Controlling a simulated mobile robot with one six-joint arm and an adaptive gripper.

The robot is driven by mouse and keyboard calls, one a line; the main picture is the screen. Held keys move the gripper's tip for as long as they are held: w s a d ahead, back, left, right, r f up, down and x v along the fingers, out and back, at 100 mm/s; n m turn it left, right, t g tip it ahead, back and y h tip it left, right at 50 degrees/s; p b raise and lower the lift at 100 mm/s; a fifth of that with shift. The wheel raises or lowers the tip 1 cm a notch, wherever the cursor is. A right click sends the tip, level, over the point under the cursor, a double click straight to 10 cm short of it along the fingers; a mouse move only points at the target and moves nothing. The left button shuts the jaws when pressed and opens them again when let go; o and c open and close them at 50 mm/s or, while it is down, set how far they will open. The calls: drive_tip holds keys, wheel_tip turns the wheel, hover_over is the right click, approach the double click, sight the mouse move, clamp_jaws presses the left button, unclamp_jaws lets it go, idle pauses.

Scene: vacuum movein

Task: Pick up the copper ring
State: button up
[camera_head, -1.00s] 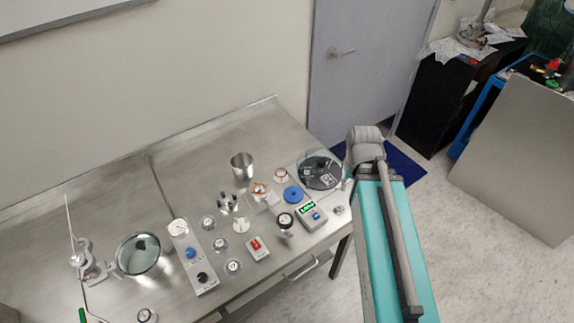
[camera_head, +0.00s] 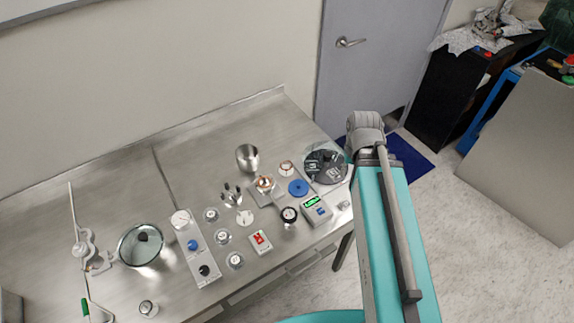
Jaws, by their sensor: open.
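A copper-coloured ring-like piece (camera_head: 265,183) sits on a small metal block among the parts on the steel table (camera_head: 110,180). A smaller round piece with a copper-coloured rim (camera_head: 287,168) stands just behind and to its right. I cannot tell for certain which is the copper ring at this size. My teal arm link rises at the right of the table, and its grey joint is at the top. My gripper does not show in this view.
A steel cup (camera_head: 247,157) stands behind the copper piece. Close by are a blue disc (camera_head: 298,187), a dark round plate (camera_head: 325,166), a meter with a green display (camera_head: 316,209) and a red-switch box (camera_head: 260,242). A glass-lidded dish (camera_head: 141,245) is at left. The table's back left is clear.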

drive_tip(key=w+a+r+m+p, duration=0.1)
drive_tip(key=w+a+m, duration=0.6)
drive_tip(key=a, duration=0.3)
drive_tip(key=w+a+m, duration=0.7)
drive_tip(key=a+m, duration=0.1)
drive_tip(key=a, duration=0.1)
drive_tip(key=shift+w+a+r+p, duration=0.35)
drive_tip(key=shift+a+r, duration=0.05)
wheel_tip(320, 180, down, 9)
drive_tip(key=b, duration=0.8)
drive_tip(key=shift+r+b, duration=0.2)
drive_tip(key=shift+b, duration=0.1)
drive_tip(key=shift+f, duration=0.1)
drive_tip(key=shift+w+f+b, duration=0.1)
drive_tip(key=shift+f+b, duration=2.4)
drive_tip(key=shift+b, duration=0.1)
drive_tip(key=shift+f, duration=0.25)
